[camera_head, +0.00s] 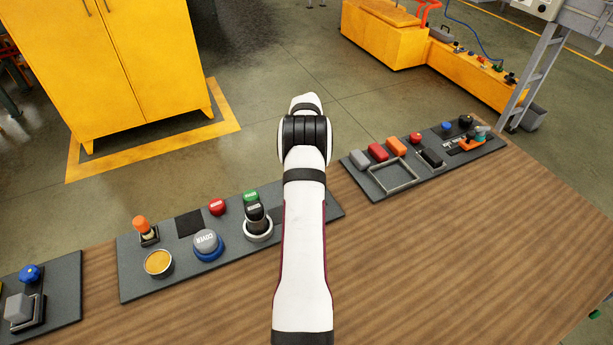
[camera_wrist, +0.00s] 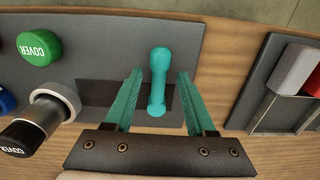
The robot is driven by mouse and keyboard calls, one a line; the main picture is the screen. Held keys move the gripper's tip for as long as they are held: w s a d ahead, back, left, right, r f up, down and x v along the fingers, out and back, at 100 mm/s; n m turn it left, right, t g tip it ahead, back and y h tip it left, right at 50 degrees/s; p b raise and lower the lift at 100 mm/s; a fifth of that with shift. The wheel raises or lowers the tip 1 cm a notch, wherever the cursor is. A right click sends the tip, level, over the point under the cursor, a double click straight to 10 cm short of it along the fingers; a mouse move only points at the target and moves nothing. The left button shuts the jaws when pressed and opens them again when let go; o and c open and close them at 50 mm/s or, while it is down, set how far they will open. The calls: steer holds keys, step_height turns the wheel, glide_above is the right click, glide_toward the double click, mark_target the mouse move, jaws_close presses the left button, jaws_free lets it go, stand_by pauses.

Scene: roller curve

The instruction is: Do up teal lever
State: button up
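The teal lever (camera_wrist: 157,75) stands out from a dark slot in a grey panel in the wrist view. Its rounded knob is toward the top of the picture and its lower end is over the slot. My gripper (camera_wrist: 160,73) is open, with one teal finger on each side of the lever. A gap shows on both sides of the knob, with the right finger a little farther off. In the head view my arm hides the lever and the gripper.
Left of the lever are a green COVER button (camera_wrist: 38,48) and a black capped knob (camera_wrist: 25,135) with a pale collar. A grey panel (camera_wrist: 285,75) with grey and red blocks lies to the right. Bare wooden table (camera_head: 420,250) is clear in front.

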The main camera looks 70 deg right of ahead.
step_height(320, 180, up, 16)
stand_by(0.5)
steer(key=shift+f, duration=0.1)
